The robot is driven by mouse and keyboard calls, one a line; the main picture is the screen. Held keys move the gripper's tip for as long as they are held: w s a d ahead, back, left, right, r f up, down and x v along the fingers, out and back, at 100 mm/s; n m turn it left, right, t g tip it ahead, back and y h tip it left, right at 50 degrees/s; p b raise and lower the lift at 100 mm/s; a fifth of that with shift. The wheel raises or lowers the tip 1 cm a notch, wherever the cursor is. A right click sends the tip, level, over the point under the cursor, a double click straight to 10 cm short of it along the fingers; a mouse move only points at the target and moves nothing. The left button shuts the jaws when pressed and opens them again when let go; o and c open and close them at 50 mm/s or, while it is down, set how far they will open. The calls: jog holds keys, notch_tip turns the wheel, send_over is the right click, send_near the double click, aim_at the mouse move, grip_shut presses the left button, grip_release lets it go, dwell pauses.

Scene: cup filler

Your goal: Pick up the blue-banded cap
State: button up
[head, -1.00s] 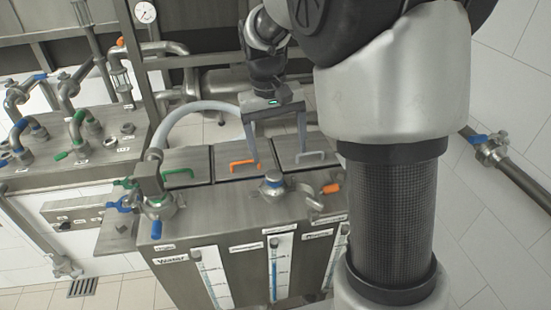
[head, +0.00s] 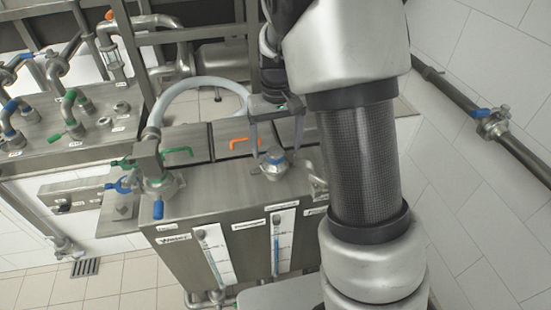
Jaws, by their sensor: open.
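The blue-banded cap (head: 274,168) is a steel cap with a blue ring, standing on the top of the steel tank (head: 225,199) near its front edge. My gripper (head: 276,152) is open and points down. Its two fingers are spread just above and behind the cap in the picture, one toward each side of it. The fingers look empty. I cannot tell from this view whether either finger touches the cap.
A valve fitting (head: 156,180) with blue levers and a pale hose (head: 200,82) stand to the left. A pipe (head: 455,95) runs along the right wall.

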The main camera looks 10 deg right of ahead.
aim_at(276, 151)
jog(key=f, duration=0.5)
jog(key=shift+w+f, duration=0.15)
jog(key=shift+w, duration=0.25)
jog(key=c, duration=1.4)
